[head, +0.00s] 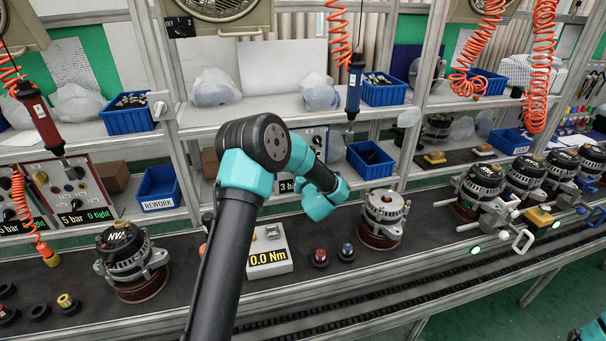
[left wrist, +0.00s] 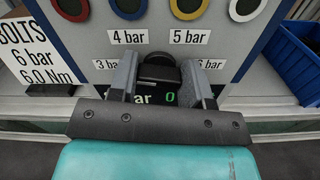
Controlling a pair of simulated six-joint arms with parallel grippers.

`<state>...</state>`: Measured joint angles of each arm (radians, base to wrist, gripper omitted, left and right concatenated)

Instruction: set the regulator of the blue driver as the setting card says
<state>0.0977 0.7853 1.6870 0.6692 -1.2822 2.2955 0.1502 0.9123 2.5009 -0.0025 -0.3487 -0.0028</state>
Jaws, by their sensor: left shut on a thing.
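The blue driver (head: 355,82) hangs from an orange coiled hose above the shelf in the head view. In the left wrist view, my left gripper (left wrist: 160,78) is shut on the black regulator knob (left wrist: 159,68), with a finger on each side. The regulator panel (left wrist: 235,72) carries marks for 3, 4, 5 and 6 bar; its display (left wrist: 172,99) is partly covered by the gripper. The setting card (left wrist: 33,62) at the left reads "BOLTS 6 bar 6.0 Nm". In the head view my left wrist hides the knob and fingers. My right gripper does not show.
A red driver (head: 40,115) hangs at the left by another panel (head: 75,192). A blue REWORK bin (head: 158,188) and another blue bin (head: 370,160) flank the regulator. Alternators stand along the bench, one (head: 382,218) right of my wrist.

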